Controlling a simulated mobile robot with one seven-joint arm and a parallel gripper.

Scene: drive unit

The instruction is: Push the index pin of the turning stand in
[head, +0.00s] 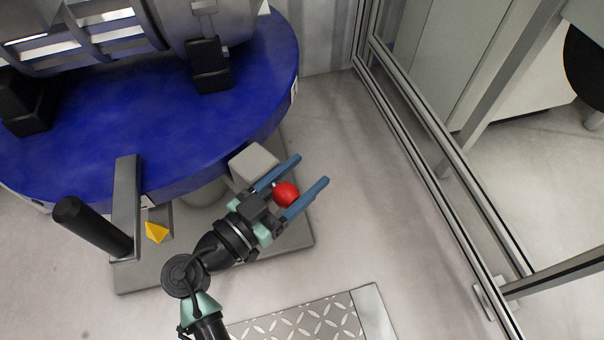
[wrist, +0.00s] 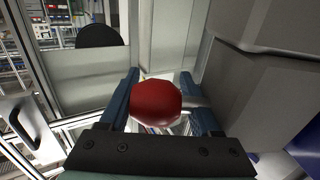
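The index pin shows as a red ball knob (head: 286,194) at the side of a grey block by the blue turntable rim. In the wrist view the red knob (wrist: 156,103) is large and central, with a short piece of bright metal rod to its right. My gripper (head: 314,169) is open, its two blue fingers on either side of the knob. They look slightly apart from it, and whether either touches cannot be told. The grey block (head: 254,165) lies just beyond the upper finger. Most of the pin's shaft is hidden.
The blue round turntable (head: 110,150) of the stand carries a grey machine part and black clamps. A black handle (head: 92,227) and a yellow pointer (head: 156,232) stand at left. A metal-framed fence (head: 440,160) runs along the right. Floor between stand and fence is clear.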

